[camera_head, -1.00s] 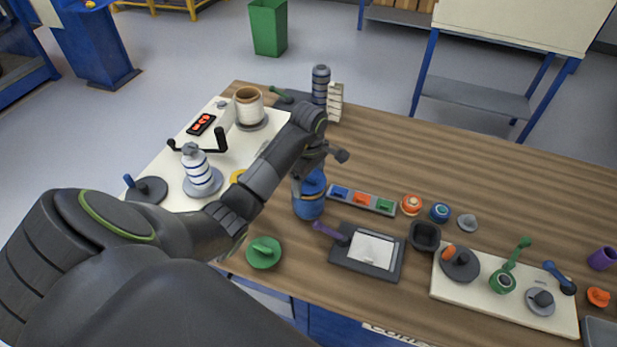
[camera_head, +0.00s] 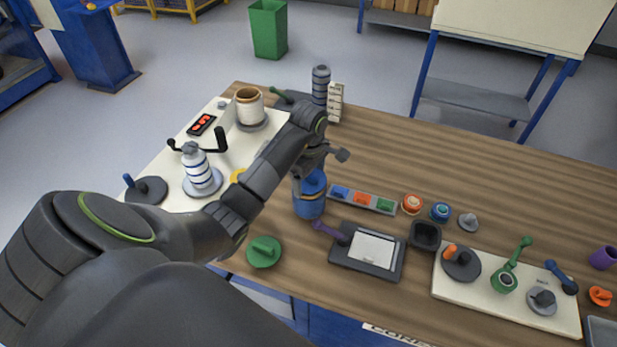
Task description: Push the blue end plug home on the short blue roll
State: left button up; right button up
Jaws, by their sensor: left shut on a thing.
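The short blue roll (camera_head: 309,207) stands upright on the wooden table, near its front edge, left of the middle. My left arm comes in from the left, and my left gripper (camera_head: 312,176) is over the top of the roll, pointing down. It is shut on the blue end plug (camera_head: 315,184), which is at the roll's top and partly covered by my gripper and wrist. I cannot tell whether a gap is left between plug and roll. My right gripper is out of view.
A grey strip with coloured blocks (camera_head: 345,194) is close on the right, and a dark tray with a white sheet (camera_head: 392,270) is at front right. A white striped roll (camera_head: 197,170) stands on the left.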

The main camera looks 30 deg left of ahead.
pick_arm(q)
jog(key=shift+s+d+f, duration=0.1)
jog(key=shift+s+f, duration=0.15)
jog(key=shift+f, duration=0.25)
jog(key=shift+s+f, duration=0.2)
jog(key=shift+f, duration=0.25)
jog(key=shift+f+b, duration=0.2)
jog(key=shift+b, duration=0.1)
jog(key=o, duration=0.9)
jog(key=shift+d, duration=0.15)
jog(key=shift+s, duration=0.1)
jog(key=shift+r, duration=0.15)
jog(key=shift+w+a+r+p, duration=0.25)
jog(key=shift+w+r+p, duration=0.1)
jog(key=shift+r+p, duration=0.25)
jog(key=shift+w+a+r+p, duration=0.2)
jog(key=shift+w+r+p, duration=0.15)
jog(key=shift+r+p, duration=1.3)
jog(key=shift+r, duration=1.1)
